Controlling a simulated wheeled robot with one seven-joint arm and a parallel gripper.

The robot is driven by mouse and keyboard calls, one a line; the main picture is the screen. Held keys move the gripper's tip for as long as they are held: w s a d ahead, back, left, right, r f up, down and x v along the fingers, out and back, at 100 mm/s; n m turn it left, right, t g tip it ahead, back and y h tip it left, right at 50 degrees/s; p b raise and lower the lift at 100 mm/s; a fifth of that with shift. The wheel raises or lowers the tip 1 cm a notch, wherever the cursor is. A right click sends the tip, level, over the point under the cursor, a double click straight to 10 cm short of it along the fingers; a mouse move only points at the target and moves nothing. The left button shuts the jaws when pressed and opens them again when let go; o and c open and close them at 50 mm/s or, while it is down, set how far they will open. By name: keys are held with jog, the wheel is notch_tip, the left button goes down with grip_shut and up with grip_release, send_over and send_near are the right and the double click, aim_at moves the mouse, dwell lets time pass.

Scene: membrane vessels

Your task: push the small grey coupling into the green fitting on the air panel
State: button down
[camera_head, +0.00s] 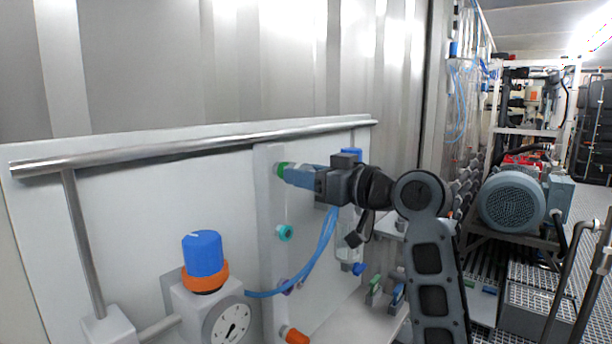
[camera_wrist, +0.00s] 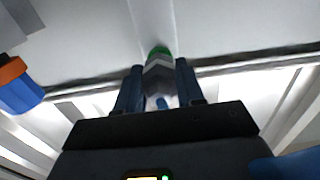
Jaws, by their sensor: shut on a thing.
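The green fitting (camera_head: 282,170) is the top one on the upright strip of the air panel (camera_head: 140,215). It also shows as a green rim in the wrist view (camera_wrist: 158,50). My gripper (camera_head: 297,174) is right in front of it, its blue fingers pointing at the strip. In the wrist view the fingers (camera_wrist: 159,67) are shut on the small grey coupling (camera_wrist: 158,80), whose front end lines up with the green rim and appears to meet it. I cannot tell how deep it sits. The fingers hide the coupling in the head view.
A teal fitting (camera_head: 285,233) and an orange one (camera_head: 294,336) sit lower on the strip. Blue hoses (camera_head: 318,255) hang below my gripper. A blue-knobbed regulator (camera_head: 203,255) with a gauge (camera_head: 230,322) stands at left. A metal rail (camera_head: 200,147) runs along the panel's top.

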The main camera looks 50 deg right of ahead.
jog(key=shift+w, duration=0.4)
jog(key=c, duration=0.6)
grip_release()
jog(key=shift+s, duration=0.1)
jog(key=shift+s+d+b, duration=0.1)
jog(key=shift+s+b, duration=0.85)
jog(key=shift+s, duration=2.8)
